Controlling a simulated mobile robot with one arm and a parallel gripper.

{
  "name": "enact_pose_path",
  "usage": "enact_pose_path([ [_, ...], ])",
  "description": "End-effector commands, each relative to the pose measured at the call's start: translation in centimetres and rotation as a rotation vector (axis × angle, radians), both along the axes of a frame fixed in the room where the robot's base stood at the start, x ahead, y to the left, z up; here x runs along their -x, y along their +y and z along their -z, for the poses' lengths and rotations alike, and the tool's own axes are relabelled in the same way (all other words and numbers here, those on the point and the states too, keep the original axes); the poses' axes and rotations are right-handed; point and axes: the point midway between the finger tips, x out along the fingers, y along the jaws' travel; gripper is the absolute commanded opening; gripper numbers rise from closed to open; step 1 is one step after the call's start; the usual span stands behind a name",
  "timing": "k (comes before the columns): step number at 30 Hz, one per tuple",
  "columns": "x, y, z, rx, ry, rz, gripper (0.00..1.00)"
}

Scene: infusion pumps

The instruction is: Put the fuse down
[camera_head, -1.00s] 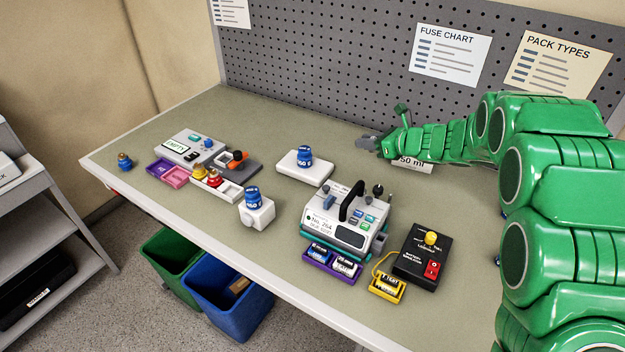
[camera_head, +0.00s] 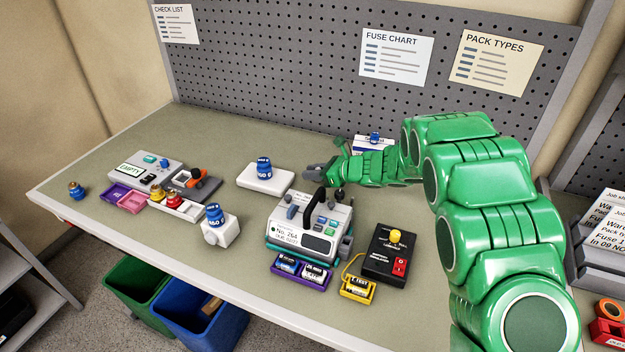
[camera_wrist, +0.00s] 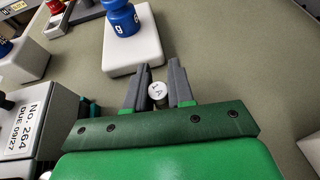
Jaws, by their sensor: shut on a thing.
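My gripper (camera_wrist: 158,72) is shut on a fuse (camera_wrist: 157,91), whose white round end marked "1 A" shows between the fingers in the wrist view. In the head view my gripper (camera_head: 314,172) is above the bench just behind the pump No. 264 (camera_head: 305,235), right of the white block with a blue "50 g"-like weight; the fuse is too small to tell there. The pump's side also shows in the wrist view (camera_wrist: 35,125) at lower left. I cannot tell how high the fuse is above the bench.
A white block (camera_head: 252,179) bears a blue bottle-like weight (camera_head: 264,167). A black box (camera_head: 380,265) with a yellow knob stands right of the pump. A grey device (camera_head: 150,172) and small trays (camera_head: 125,207) are at left. Bench (camera_head: 340,310) is clear along the front.

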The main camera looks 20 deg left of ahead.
Motion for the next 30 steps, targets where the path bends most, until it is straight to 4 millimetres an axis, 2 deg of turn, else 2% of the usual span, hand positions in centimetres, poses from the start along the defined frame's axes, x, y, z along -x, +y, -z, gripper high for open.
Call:
enact_pose_path([
  [6, 0.0, 0.0, 2.7, 0.002, 0.003, 0.0, 0.0],
  [18, 0.0, 0.0, 3.1, 0.0, 0.001, -0.001, 0.0],
  [19, 0.0, 0.0, 3.1, 0.0, 0.001, -0.001, 0.24],
  [24, 0.0, 0.0, 3.1, 0.0, 0.001, -0.001, 0.48],
  [30, 0.0, 0.0, 3.1, 0.0, 0.001, -0.001, 0.48],
])
